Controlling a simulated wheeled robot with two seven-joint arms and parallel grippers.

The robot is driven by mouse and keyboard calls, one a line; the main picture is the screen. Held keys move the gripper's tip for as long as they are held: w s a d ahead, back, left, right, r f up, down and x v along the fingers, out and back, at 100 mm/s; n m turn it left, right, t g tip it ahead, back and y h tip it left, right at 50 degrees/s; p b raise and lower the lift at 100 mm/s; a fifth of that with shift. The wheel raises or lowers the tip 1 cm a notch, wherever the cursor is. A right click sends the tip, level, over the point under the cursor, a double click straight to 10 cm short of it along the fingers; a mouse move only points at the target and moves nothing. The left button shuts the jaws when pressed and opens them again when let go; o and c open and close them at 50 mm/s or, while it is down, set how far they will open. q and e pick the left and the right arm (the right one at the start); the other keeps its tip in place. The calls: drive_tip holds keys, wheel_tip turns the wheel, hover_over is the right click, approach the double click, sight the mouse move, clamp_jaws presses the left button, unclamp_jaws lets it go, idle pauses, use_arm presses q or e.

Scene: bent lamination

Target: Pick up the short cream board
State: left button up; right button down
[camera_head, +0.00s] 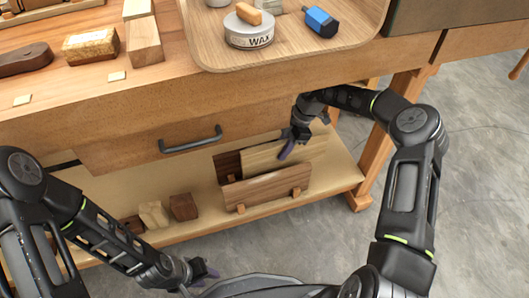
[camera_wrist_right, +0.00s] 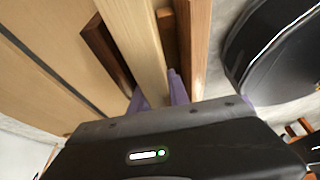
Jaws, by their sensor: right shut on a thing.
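The short cream board (camera_head: 258,158) stands on edge on the lower shelf, between a dark brown board (camera_head: 228,164) behind it and a mid-brown board (camera_head: 265,188) in front. My right gripper (camera_head: 289,149) is shut on the cream board's upper edge. In the right wrist view, the purple fingertips (camera_wrist_right: 165,92) sit on either side of the cream board (camera_wrist_right: 135,40). Whether its bottom edge is still on the shelf is hidden by the front board. My left gripper (camera_head: 205,273) is away from the boards at the lower left, holding nothing I can see; its finger gap is unclear.
The lower shelf (camera_head: 335,178) has bare room to the right of the boards. Small wood blocks (camera_head: 183,206) stand to the left. The bench front with a drawer handle (camera_head: 191,140) overhangs the shelf. A tray (camera_head: 355,42) with a wax tin (camera_head: 248,30) is on top.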

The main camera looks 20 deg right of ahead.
sight(310, 142)
drive_tip(key=d, duration=0.9)
drive_tip(key=shift+w+d+p, duration=0.25)
drive_tip(key=shift+w+p, duration=0.1)
